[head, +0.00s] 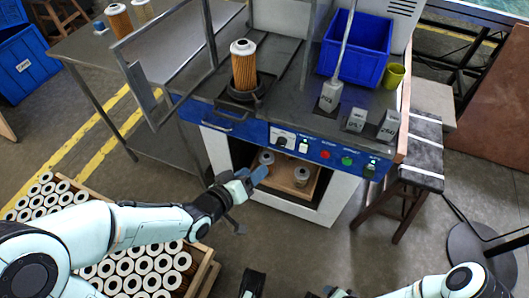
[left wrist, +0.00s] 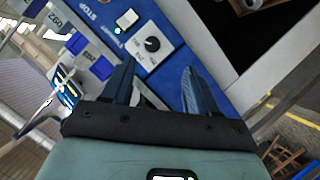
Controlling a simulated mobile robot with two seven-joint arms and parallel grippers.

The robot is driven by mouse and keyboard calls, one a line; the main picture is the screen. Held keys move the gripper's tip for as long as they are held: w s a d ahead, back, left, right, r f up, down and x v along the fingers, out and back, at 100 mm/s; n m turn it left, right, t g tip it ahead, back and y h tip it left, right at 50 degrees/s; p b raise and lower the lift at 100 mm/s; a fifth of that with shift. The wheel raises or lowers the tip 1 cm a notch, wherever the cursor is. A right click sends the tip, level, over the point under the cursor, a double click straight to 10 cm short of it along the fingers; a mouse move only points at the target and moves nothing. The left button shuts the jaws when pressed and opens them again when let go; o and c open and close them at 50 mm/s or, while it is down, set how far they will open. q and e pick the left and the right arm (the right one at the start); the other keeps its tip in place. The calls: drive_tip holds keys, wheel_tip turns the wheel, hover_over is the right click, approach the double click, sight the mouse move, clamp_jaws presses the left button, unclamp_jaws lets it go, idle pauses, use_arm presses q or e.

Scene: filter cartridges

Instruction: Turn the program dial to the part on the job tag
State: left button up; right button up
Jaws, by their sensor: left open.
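The program dial (head: 282,138) is a black knob on a white plate on the blue front panel of the machine. It shows larger in the left wrist view (left wrist: 152,44), with small markings around it that are too small to read. My left gripper (head: 256,174) is open and empty, below and in front of the panel, apart from the dial. In the left wrist view its two blue fingers (left wrist: 160,85) point toward the panel, with the dial beyond them. I cannot make out a job tag with certainty. My right gripper is at most partly in view at the bottom edge.
A filter cartridge (head: 243,66) stands upright on the machine top. Red and green buttons (head: 347,161) sit right of the dial. A crate of cartridges (head: 205,268) stands below my left arm.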

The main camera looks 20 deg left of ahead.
use_arm(q)
drive_tip(key=r, duration=0.1)
approach(279, 145)
drive_tip(key=shift+t, duration=0.4)
drive_tip(key=x, duration=0.6)
drive_tip(key=shift+w+d+f+p, duration=0.15)
drive_tip(key=shift+w+f+p, duration=0.15)
drive_tip(key=shift+f, duration=0.1)
drive_tip(key=shift+w+d+f, duration=0.15)
drive_tip(key=shift+w+f, duration=0.05)
drive_tip(key=shift+w, duration=0.5)
use_arm(e)
drive_tip(key=shift+w+a+r, duration=0.15)
drive_tip(key=shift+w+r, duration=0.05)
drive_tip(key=shift+w, duration=0.6)
use_arm(q)
drive_tip(key=shift+c, duration=0.3)
drive_tip(key=c, duration=1)
